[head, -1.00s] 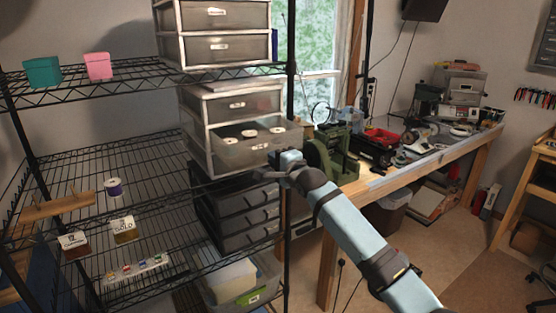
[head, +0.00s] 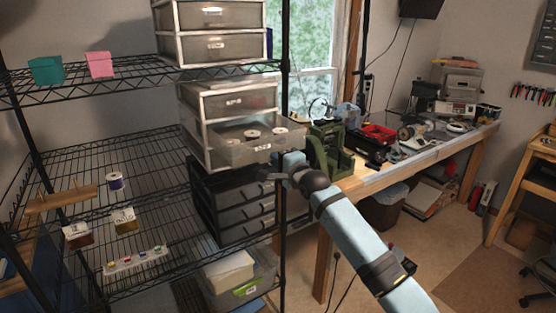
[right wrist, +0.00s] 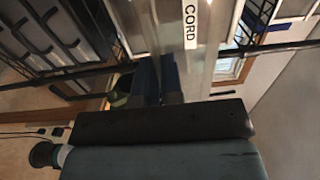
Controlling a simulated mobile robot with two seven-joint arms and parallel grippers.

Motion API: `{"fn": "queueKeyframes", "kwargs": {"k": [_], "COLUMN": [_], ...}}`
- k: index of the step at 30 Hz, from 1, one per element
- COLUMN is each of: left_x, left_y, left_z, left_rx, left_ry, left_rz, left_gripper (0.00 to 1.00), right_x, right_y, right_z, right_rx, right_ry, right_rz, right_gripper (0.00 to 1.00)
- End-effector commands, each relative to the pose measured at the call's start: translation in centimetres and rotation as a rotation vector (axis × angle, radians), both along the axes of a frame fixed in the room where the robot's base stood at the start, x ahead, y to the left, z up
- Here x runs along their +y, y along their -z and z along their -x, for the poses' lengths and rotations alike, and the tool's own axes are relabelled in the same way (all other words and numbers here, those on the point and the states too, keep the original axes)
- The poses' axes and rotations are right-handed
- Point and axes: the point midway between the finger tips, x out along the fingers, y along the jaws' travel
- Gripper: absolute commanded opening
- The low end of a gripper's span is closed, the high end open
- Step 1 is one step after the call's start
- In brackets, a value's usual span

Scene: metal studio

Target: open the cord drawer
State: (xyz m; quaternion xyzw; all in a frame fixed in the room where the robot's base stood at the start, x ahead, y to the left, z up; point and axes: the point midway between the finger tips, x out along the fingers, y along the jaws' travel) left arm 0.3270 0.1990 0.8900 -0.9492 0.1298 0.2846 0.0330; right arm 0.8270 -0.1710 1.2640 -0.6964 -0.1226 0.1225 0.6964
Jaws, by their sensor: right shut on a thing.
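The cord drawer (head: 228,157) is the lower, translucent drawer of the middle drawer unit on the wire rack. It stands open, with several spools (head: 252,134) showing inside. Its label, reading CORD, (right wrist: 190,24) is close above my fingers in the right wrist view. My right gripper (head: 280,174) is at the drawer's front, and its blue fingers (right wrist: 158,80) are shut on it. The exact part between the fingers is hidden. My left gripper is not in view.
A closed drawer (head: 236,101) sits directly above, and a dark drawer unit (head: 245,205) below. The rack's black post (head: 284,235) stands close beside my right gripper. A workbench (head: 372,182) with a green machine (head: 326,150) is to the right. Open floor lies at the lower right.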

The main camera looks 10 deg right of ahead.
Motion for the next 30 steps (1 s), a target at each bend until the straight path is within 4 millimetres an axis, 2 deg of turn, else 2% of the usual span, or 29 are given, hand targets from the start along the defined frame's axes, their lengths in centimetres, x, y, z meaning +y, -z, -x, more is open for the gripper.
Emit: {"fn": "queueKeyframes", "kwargs": {"k": [1, 3, 5, 13, 17, 20, 30], "left_x": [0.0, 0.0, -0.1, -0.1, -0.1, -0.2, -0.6], "left_y": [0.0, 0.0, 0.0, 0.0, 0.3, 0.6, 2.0], "left_z": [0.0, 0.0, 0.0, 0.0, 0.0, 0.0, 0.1], "left_rx": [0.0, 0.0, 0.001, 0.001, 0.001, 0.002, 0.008], "left_ry": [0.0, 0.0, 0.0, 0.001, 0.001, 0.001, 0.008], "left_rz": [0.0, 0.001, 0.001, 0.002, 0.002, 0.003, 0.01], "left_gripper": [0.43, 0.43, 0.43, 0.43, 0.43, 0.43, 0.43], "right_x": [0.0, 0.0, 0.0, 0.0, -0.3, -0.8, -3.5], "right_y": [0.0, 0.0, 0.0, 0.0, 0.1, 0.3, 0.3], "right_z": [0.0, 0.0, 0.0, 0.0, 0.8, 2.2, 9.5], "right_rx": [0.0, 0.0, 0.0, 0.0, -0.001, 0.001, -0.001], "right_ry": [0.001, 0.001, 0.001, 0.0, 0.0, 0.0, 0.001], "right_rz": [0.0, 0.0, 0.0, 0.0, -0.001, -0.002, 0.0], "right_gripper": [0.0, 0.21, 0.33, 0.33, 0.33, 0.33, 0.33]}}
